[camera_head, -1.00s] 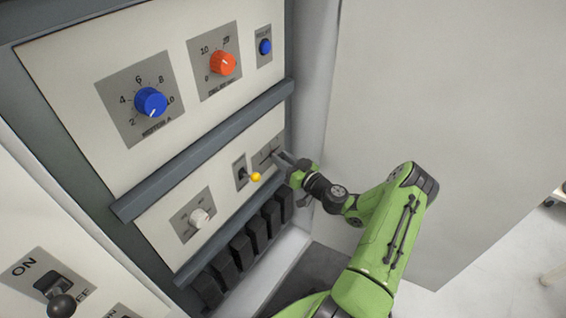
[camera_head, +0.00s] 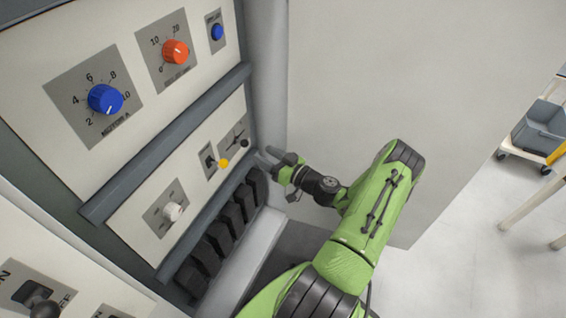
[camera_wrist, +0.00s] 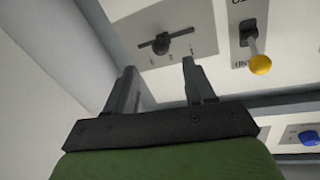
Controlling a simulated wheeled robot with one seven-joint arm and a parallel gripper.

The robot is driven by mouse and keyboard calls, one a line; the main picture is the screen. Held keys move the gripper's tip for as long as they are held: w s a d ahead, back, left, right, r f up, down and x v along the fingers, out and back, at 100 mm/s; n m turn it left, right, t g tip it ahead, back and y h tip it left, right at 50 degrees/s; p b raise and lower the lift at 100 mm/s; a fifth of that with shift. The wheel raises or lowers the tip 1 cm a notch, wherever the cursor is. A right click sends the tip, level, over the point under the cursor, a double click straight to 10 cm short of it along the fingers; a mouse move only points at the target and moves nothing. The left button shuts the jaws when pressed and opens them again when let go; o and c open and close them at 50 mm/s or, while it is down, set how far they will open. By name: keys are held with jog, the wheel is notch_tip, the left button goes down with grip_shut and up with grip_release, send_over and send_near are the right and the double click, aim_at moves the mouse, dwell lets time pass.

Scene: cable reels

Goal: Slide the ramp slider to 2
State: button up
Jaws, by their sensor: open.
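The ramp slider is a dark knob (camera_wrist: 161,43) in a short dark slot on a grey plate (camera_wrist: 205,17), upper middle of the wrist view. It stands near the middle of the slot; small marks beside it are too faint to read surely. In the head view the slider's plate (camera_head: 232,133) is at the right end of the lower panel, with the knob (camera_head: 243,143) showing. My gripper (camera_head: 269,156) is just right of and below that plate, apart from the knob. In the wrist view my gripper (camera_wrist: 158,68) has spread, empty fingers, with the knob beyond the gap between them.
A toggle with a yellow tip (camera_wrist: 260,64) stands out beside the slider plate. A white knob (camera_head: 173,211) is farther left. Black blocks (camera_head: 231,217) line the panel's bottom. A grey cabinet wall (camera_head: 340,100) rises on the right.

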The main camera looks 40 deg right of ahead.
jog(key=s+d, duration=0.1)
jog(key=s, duration=0.7)
jog(key=shift+p, duration=0.4)
jog(key=w+a+r+n+g+y+p, duration=0.1)
jog(key=a+r+n+g+y+p, duration=0.15)
jog(key=a+r+g, duration=0.55)
jog(key=w+a+r+n+g+y+p, duration=0.1)
jog(key=a+r+n+g+y+p, duration=0.25)
jog(key=a, duration=0.65)
jog(key=s+a+r+m+h+p, duration=0.2)
jog(key=s+a+r+h, duration=0.1)
jog(key=s+r, duration=0.5)
jog(key=s+a+r+m+h+p, duration=0.3)
jog(key=s+r, duration=0.5)
jog(key=r, duration=0.6)
jog(key=a+h, duration=0.1)
jog(key=h, duration=0.1)
jog(key=shift+r+g+h, duration=0.3)
jog(key=shift+r+g, duration=0.05)
